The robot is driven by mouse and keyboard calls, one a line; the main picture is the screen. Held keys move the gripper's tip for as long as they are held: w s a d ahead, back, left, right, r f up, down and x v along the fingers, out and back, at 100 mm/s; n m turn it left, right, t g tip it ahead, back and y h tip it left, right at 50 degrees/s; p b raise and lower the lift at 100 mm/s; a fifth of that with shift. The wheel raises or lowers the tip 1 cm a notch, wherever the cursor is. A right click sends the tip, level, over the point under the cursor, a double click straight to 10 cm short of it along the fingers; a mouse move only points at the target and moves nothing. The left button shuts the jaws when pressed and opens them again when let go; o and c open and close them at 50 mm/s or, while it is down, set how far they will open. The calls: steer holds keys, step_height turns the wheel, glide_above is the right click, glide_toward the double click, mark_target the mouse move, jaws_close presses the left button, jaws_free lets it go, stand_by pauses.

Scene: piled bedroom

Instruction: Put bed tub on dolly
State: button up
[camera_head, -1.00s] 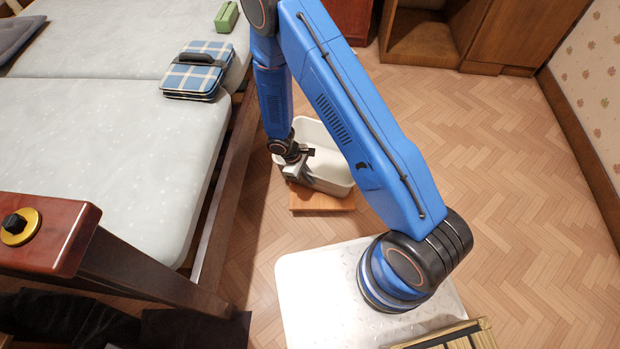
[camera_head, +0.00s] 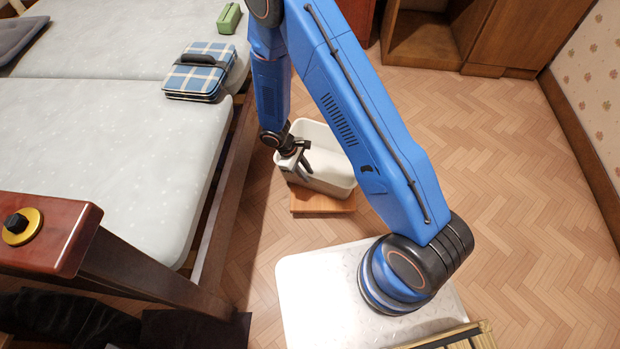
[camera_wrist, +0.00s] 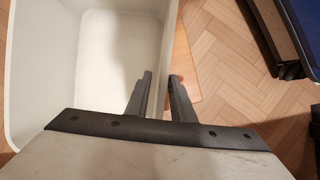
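The white bed tub (camera_head: 335,172) stands over a small orange-brown wooden dolly (camera_head: 322,204), whose near edge shows below it. The tub looks upright and empty, and it appears to rest on the board; the contact is hidden. My gripper (camera_head: 304,160) is at the tub's near left side. In the wrist view my gripper (camera_wrist: 160,76) is open, with one finger on the inner side of the tub wall (camera_wrist: 168,45) and the other outside it. The fingers stand apart, with a gap around the rim. Part of the dolly (camera_wrist: 183,65) shows beside the outer finger.
A bed (camera_head: 110,150) with a wooden side rail (camera_head: 222,215) runs close along the left. A blue plaid case (camera_head: 200,72) and a green box (camera_head: 229,17) lie on it. Wooden cabinets (camera_head: 505,35) stand at the back. Open parquet floor (camera_head: 520,190) is to the right.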

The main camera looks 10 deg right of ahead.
step_height(320, 180, up, 23)
steer(key=w+d+m+t+y, duration=0.1)
steer(key=w+d+m, duration=0.1)
steer(key=m, duration=0.1)
steer(key=s+d+r+m+t+y, duration=0.1)
steer(key=s+d+r, duration=0.15)
steer(key=r, duration=0.45)
steer(key=s+d+r+m, duration=0.1)
steer(key=s+d+r, duration=0.1)
steer(key=d+r, duration=0.35)
steer(key=s+d+r+m+t+y, duration=0.1)
steer(key=s+d+r+m+t, duration=0.1)
steer(key=s+r, duration=0.6)
steer(key=s+d+r+m+t+y, duration=0.1)
steer(key=s+d+r+m+t, duration=0.1)
steer(key=s+r, duration=0.7)
steer(key=s+d+m, duration=0.1)
steer(key=s+d, duration=0.1)
steer(key=s, duration=0.3)
steer(key=shift+r+m, duration=0.15)
steer(key=shift+m, duration=0.25)
